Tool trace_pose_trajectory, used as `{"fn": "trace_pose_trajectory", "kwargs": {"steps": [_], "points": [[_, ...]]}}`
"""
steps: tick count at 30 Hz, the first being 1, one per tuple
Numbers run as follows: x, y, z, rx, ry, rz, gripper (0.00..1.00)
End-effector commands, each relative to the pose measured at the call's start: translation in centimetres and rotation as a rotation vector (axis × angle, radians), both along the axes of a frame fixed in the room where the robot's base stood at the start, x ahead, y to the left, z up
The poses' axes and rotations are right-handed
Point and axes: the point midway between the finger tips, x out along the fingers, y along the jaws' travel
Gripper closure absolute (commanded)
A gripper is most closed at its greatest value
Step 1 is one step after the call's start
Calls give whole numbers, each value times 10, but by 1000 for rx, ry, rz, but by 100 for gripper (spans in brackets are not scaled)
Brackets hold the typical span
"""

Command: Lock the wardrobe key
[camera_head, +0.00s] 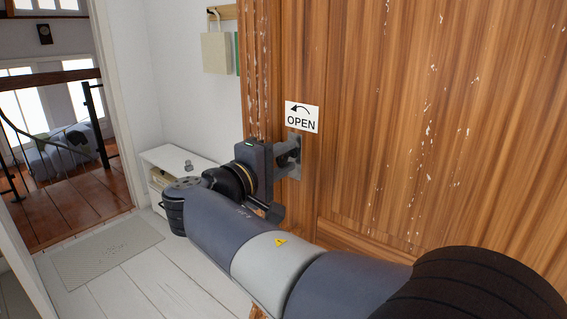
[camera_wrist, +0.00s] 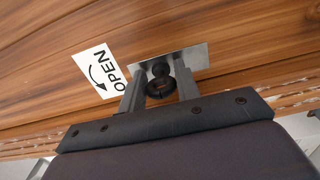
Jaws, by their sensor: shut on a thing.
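The wooden wardrobe door (camera_head: 400,110) fills the right of the head view. A metal lock plate (camera_head: 296,165) is on it, below a white label (camera_head: 302,117) reading OPEN with a curved arrow. My gripper (camera_head: 287,158) is at the plate. In the wrist view a dark round key (camera_wrist: 160,82) sits at the lock plate (camera_wrist: 197,58), between the two fingers of my gripper (camera_wrist: 159,88). The fingers are shut on the key's head. The keyhole is hidden behind the key. The label (camera_wrist: 100,71) lies left of the fingers in the wrist view.
A low white cabinet (camera_head: 160,158) stands left of the wardrobe, with a small grey object (camera_head: 188,165) on top. A bag (camera_head: 216,52) hangs on the wall above. A grey mat (camera_head: 105,252) lies on the open floor by the doorway.

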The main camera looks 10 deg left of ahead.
Motion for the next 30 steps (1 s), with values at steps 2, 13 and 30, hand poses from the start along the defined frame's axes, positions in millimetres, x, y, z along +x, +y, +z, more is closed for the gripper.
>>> {"fn": "trace_pose_trajectory", "kwargs": {"steps": [2,13,30], "points": [[0,0,-1,4,0,-1,92],[0,0,-1,5,-1,-1,64],[-32,20,1,5,-2,5,60]]}}
